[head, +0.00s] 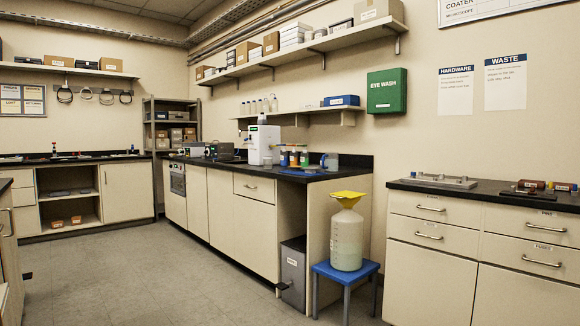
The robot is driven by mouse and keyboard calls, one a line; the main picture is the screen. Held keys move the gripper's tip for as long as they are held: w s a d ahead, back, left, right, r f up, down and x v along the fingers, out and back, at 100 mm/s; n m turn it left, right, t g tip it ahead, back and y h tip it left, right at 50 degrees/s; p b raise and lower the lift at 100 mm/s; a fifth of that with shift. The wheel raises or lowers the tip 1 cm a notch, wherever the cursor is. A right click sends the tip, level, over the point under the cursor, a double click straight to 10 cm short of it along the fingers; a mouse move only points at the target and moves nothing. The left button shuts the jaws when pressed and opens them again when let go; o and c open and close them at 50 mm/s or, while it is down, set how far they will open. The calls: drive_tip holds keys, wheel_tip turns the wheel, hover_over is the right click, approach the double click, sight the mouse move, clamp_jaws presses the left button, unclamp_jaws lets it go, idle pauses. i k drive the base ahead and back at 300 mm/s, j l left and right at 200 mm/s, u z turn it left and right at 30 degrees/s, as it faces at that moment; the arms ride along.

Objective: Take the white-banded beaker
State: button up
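No beaker with a clear white band can be made out at this distance. On the black counter (318,176) along the right wall, a pale, see-through vessel (332,161) stands near the right end, with something blue beside its left side. It may be a beaker, but I cannot tell if it has a band. Several small jars with coloured contents (293,158) stand to its left, some with orange or yellow and some with blue or green. A white instrument (262,144) stands behind and left of the jars. My gripper is not in view.
A large carboy with a yellow funnel (347,235) stands on a blue stool (346,272) in front of that counter's right end. A grey bin (293,272) is beside it. A drawer cabinet (480,250) stands at right. The floor (150,275) at left centre is clear.

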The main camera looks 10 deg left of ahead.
sight(267, 161)
drive_tip(key=i+j+u, duration=0.35)
drive_tip(key=i, duration=0.75)
drive_tip(key=i+u, duration=0.35)
drive_tip(key=i, duration=0.75)
